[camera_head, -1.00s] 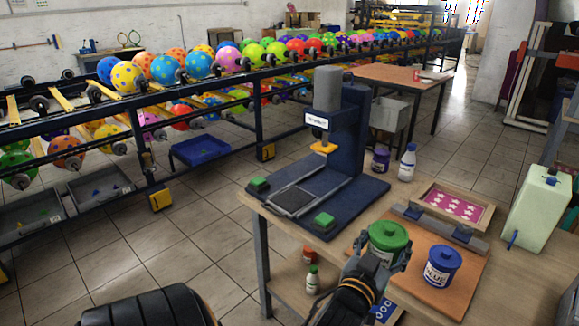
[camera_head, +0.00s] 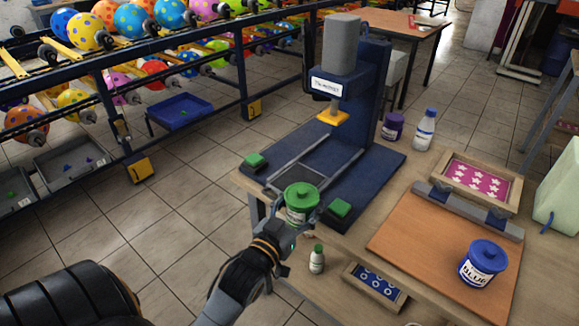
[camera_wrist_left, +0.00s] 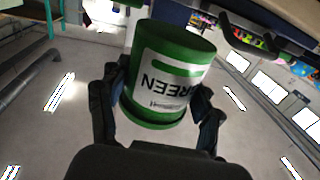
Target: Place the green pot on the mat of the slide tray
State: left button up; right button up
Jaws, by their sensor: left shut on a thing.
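The green pot (camera_head: 300,199) has a green lid and a white label, and it is held by my left gripper (camera_head: 296,222). In the head view it appears at the front of the blue printing machine, overlapping the front end of the slide tray. In the left wrist view the green pot (camera_wrist_left: 168,75) is between the fingers, its label reading GREEN. The slide tray (camera_head: 318,165) lies between rails on the machine's base, and its dark mat (camera_head: 290,182) is partly hidden behind the pot. My right gripper is not in view.
Green buttons (camera_head: 256,160) sit at both front corners of the machine (camera_head: 368,185). A blue pot (camera_head: 484,262) stands on the orange board (camera_head: 432,245) at right. A small bottle (camera_head: 317,260) is below the front edge.

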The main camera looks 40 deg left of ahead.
pick_arm(q)
jog(key=w+a, duration=0.1)
jog(key=w, duration=0.1)
jog(key=w+a, duration=0.1)
jog(key=shift+w+a+r, duration=0.2)
jog(key=shift+w+a, duration=0.1)
jog(key=shift+w, duration=0.05)
jog(key=w+a, duration=0.2)
jog(key=w, duration=0.1)
jog(key=w+a, duration=0.2)
jog(key=shift+w+f, duration=0.1)
jog(key=shift+f, duration=0.05)
jog(key=shift+w+a, duration=0.2)
jog(key=shift+w, duration=0.15)
jog(key=shift+w+a+f, duration=0.25)
jog(key=shift+w+a, duration=0.3)
jog(key=shift+w, duration=0.15)
jog(key=shift+w+a+f, duration=0.2)
jog(key=shift+w+a, duration=0.3)
jog(key=shift+w, duration=0.2)
jog(key=shift+f, duration=0.25)
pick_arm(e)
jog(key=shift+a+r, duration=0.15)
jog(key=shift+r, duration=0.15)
pick_arm(q)
jog(key=shift+f, duration=0.15)
jog(key=o, duration=1.4)
jog(key=shift+s, duration=0.1)
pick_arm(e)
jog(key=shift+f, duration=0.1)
